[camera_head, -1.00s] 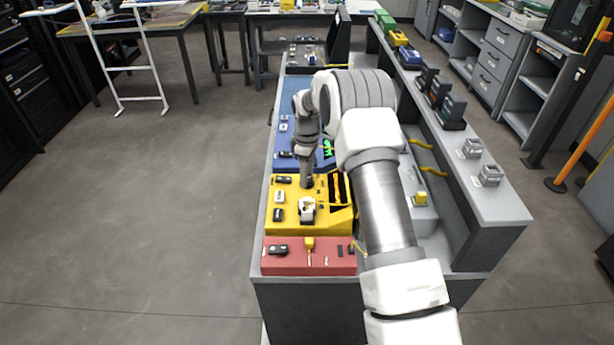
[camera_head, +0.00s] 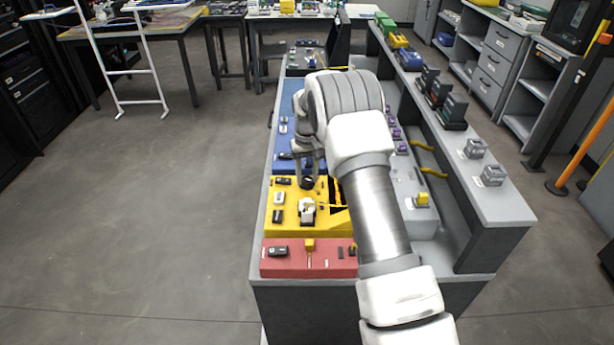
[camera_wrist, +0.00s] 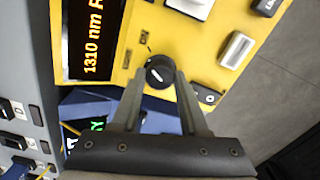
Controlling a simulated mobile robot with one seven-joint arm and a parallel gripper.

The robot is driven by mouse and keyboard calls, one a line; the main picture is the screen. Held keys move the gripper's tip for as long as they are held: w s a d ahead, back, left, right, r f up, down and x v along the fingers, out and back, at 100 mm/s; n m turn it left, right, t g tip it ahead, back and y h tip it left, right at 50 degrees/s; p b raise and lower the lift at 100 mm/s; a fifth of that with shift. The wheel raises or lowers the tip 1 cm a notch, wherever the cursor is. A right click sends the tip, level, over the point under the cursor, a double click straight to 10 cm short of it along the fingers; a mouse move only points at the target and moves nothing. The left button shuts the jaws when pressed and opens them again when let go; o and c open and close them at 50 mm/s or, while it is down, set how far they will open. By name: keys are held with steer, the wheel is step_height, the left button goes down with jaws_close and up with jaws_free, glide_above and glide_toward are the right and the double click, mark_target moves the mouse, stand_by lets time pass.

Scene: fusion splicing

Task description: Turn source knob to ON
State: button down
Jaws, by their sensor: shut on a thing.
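The source knob (camera_wrist: 159,72) is a round black dial with a white pointer mark on the yellow panel (camera_wrist: 215,75), shown in the wrist view. Small printed labels sit beside it, one reading like "ON". My gripper (camera_wrist: 160,80) has its two grey fingers on either side of the knob, shut on it. In the head view my gripper (camera_head: 307,180) reaches down at the far edge of the yellow unit (camera_head: 283,225); the knob shows as a dark round spot there, partly hidden by my arm.
A display (camera_wrist: 92,40) on the yellow unit reads "1310 nm" in orange. A red unit (camera_head: 290,262) lies nearer and a blue unit (camera_head: 285,150) farther along the bench. A raised grey shelf (camera_head: 490,205) borders the right side.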

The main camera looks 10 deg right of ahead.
mark_target(307, 180)
steer(key=shift+m, duration=1.4)
steer(key=shift+c, duration=2.1)
jaws_free()
step_height(307, 180, up, 18)
steer(key=p, duration=0.1)
steer(key=shift+f, duration=0.25)
